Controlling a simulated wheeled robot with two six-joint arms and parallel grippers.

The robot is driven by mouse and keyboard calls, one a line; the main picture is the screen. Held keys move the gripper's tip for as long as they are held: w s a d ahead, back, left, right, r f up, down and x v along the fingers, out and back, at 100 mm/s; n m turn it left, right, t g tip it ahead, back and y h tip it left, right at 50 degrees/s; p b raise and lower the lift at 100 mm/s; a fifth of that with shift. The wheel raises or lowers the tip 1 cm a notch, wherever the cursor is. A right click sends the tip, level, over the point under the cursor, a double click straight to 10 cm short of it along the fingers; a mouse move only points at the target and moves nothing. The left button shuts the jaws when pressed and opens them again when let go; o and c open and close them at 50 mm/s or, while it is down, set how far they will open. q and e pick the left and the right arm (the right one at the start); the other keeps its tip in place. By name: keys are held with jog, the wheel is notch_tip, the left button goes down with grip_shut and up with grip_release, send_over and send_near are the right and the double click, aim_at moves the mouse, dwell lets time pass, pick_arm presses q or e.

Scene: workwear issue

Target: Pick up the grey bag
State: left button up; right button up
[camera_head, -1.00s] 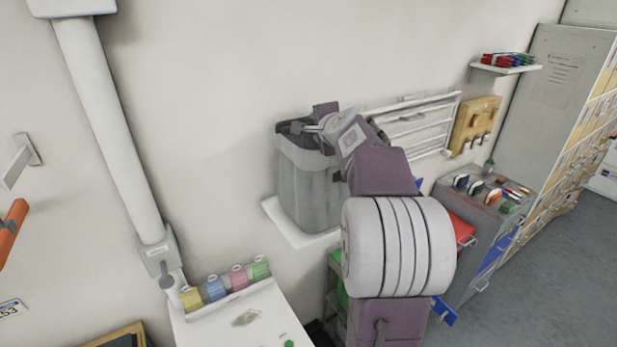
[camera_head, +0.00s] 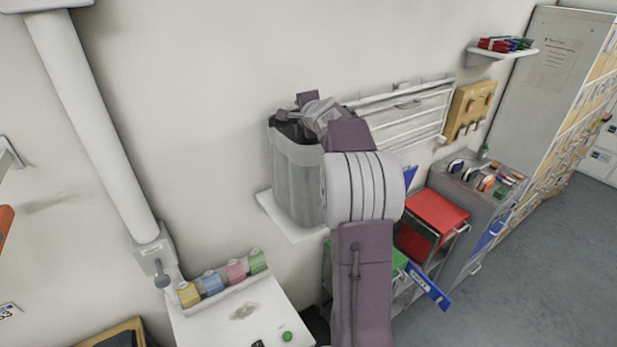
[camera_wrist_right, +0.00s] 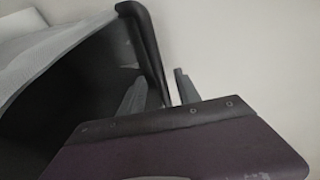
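The grey bag (camera_head: 294,182) stands upright on a small white wall shelf (camera_head: 283,226), with an open top and a dark rim. My right arm reaches over its right side and hides part of the rim and wall. In the right wrist view, the dark inside of the bag (camera_wrist_right: 85,75) fills the left. My right gripper (camera_wrist_right: 160,85) is at the rim, with one finger inside the bag and the other outside. The fingers are apart, and a gap shows between the outer finger and the rim. My left gripper is not in view.
A white pipe (camera_head: 95,125) runs down the wall on the left. A wall rack (camera_head: 405,115), red box (camera_head: 433,212) and grey cabinet (camera_head: 485,190) are on the right. Wall above the bag is clear.

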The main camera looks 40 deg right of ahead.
jog(key=shift+w+d, duration=0.15)
jog(key=shift+w, duration=0.2)
jog(key=shift+f, duration=0.1)
grip_shut()
dwell(1.1)
